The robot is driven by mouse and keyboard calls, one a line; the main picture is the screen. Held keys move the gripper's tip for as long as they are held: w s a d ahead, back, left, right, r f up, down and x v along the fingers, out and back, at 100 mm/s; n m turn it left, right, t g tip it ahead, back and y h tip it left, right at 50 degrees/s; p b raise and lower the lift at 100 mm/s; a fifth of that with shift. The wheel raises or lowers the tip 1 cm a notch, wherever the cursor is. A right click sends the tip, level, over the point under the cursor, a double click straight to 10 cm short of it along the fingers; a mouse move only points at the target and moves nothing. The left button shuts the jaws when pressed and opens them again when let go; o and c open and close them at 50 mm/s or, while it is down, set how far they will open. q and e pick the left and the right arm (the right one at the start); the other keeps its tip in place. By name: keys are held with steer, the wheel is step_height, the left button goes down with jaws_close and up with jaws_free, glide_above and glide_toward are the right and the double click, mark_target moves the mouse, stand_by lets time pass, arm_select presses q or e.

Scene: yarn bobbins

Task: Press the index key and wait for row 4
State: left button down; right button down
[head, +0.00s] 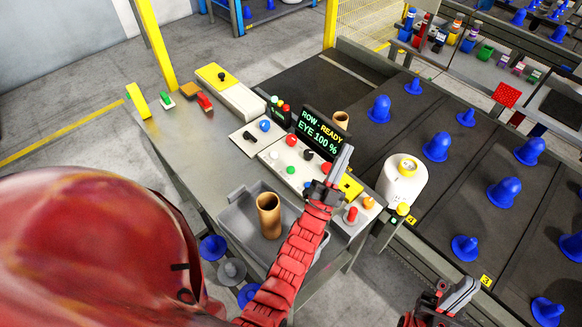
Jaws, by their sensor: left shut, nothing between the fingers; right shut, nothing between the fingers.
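A control panel (287,165) with several coloured buttons and knobs lies on the grey bench. I cannot tell which one is the index key. The display (320,133) behind it reads "ROW - READY" and "EYE 100 %". My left gripper (342,163) is shut and empty over the right part of the panel, beside a yellow plate (351,186). It hides part of the panel; contact cannot be told. My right gripper (462,293) is shut and empty at the bottom right. A yellow label "4" (411,219) and a label "3" (486,281) mark the conveyor edge.
A white bobbin with a yellow top (403,179) stands near the conveyor edge. Several blue pegs (436,147) stand on the dark conveyor. A grey tray (238,222) on the bench's front holds a brown tube (268,214). A red mushroom button (351,215) stands right of my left gripper.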

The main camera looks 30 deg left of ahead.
arm_select(q)
steer(key=w+a+f+m+g+y+p, duration=0.1)
steer(key=w+a+f+m+g+y, duration=0.15)
steer(key=w+a+f+g, duration=0.35)
steer(key=w+a+f+m+g+y+p, duration=0.15)
steer(key=w+f+g+y, duration=0.3)
steer(key=w, duration=0.45)
steer(key=s+a+f+m+g+y, duration=0.2)
steer(key=s+a+f+m+g, duration=0.1)
steer(key=s+a+g, duration=0.4)
steer(key=a+m+g, duration=0.1)
steer(key=a+g, duration=0.2)
steer(key=shift+a+f+p, duration=0.2)
steer(key=shift+f+p, duration=0.1)
steer(key=shift+f, duration=0.05)
steer(key=shift+f, duration=0.1)
